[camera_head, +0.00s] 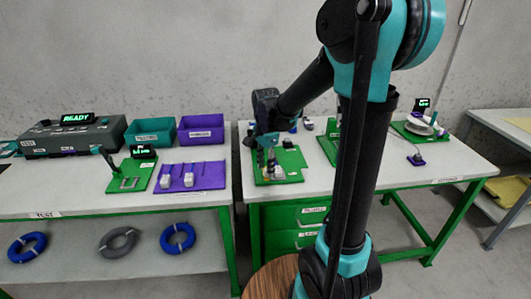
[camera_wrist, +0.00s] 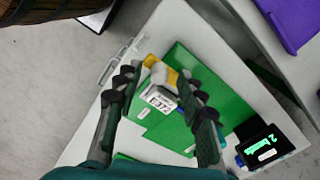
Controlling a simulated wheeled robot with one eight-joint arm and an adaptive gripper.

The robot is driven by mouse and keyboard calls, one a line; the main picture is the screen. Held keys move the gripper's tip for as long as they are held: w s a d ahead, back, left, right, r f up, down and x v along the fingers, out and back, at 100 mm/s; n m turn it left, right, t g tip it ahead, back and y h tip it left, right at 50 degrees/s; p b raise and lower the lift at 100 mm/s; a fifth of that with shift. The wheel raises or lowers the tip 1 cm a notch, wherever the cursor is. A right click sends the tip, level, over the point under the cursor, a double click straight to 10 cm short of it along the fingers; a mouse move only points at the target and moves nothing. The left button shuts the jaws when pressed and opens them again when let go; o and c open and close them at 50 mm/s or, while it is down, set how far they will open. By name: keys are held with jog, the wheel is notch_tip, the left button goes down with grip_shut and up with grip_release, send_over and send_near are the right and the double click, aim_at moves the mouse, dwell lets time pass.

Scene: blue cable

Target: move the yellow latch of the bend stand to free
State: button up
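In the wrist view the bend stand's green board (camera_wrist: 215,75) lies below my gripper. A yellow part (camera_wrist: 151,60), which looks like the latch, shows between my fingers next to a grey rounded piece and a white labelled block (camera_wrist: 160,98). My gripper (camera_wrist: 157,76) is open, with one finger on each side of these parts. I cannot tell whether a finger touches the yellow part, and the latch's position is unclear. In the head view my gripper (camera_head: 267,148) is low over the green board (camera_head: 291,177), and it hides much of the stand.
A small display (camera_wrist: 265,147) with green digits stands at the board's lower right in the wrist view. In the head view, a left bench holds a purple board (camera_head: 205,176) and two bins. More green stands are on the right, behind my arm.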

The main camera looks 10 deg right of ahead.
notch_tip(320, 180, up, 11)
dwell(0.4)
jog(key=shift+s+f, duration=0.1)
jog(key=shift+f, duration=0.05)
